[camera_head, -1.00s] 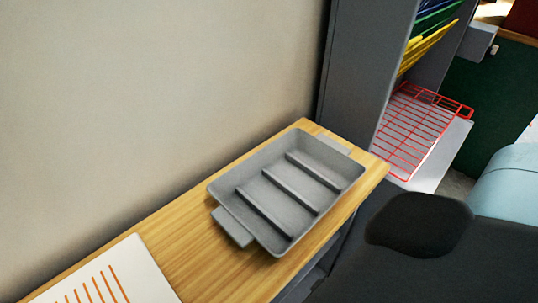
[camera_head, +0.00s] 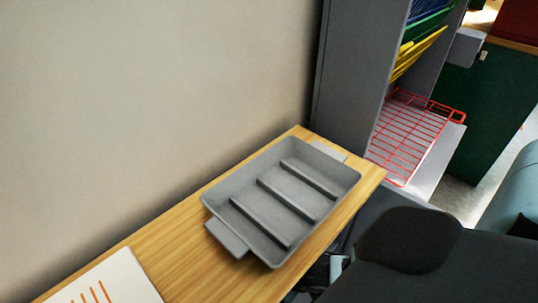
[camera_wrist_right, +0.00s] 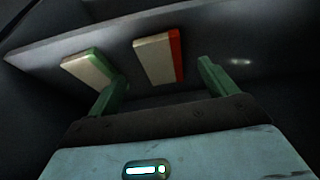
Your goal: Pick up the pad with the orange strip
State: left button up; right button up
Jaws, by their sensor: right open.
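In the right wrist view, a pale pad with a red to orange-red strip (camera_wrist_right: 158,58) along its right edge lies ahead, between the finger lines. To its left is a similar pale pad with a green strip (camera_wrist_right: 88,68), partly behind my left-hand finger in that picture. My right gripper (camera_wrist_right: 161,72) is open, its green fingers wide apart with nothing held. Whether the fingers reach the pads' depth is unclear. Neither pad can be made out in the head view. My left gripper is not in view.
The pads lie in a dim grey space. In the head view, a grey ribbed tray (camera_head: 240,195) stands on a wooden tabletop (camera_head: 170,255), with an orange-striped white sheet (camera_head: 118,272) at lower left.

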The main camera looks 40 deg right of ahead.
jog(key=shift+w, duration=0.85)
jog(key=b+x, duration=0.1)
jog(key=x, duration=0.3)
jog(key=shift+w+a+f+b, duration=0.1)
jog(key=shift+w+f+b, duration=0.15)
jog(key=shift+b, duration=0.1)
jog(key=shift+w+f, duration=0.1)
jog(key=shift+f, duration=0.05)
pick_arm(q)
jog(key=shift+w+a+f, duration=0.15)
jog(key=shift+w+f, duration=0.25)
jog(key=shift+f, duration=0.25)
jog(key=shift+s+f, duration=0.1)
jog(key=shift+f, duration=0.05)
pick_arm(e)
jog(key=c, duration=1.1)
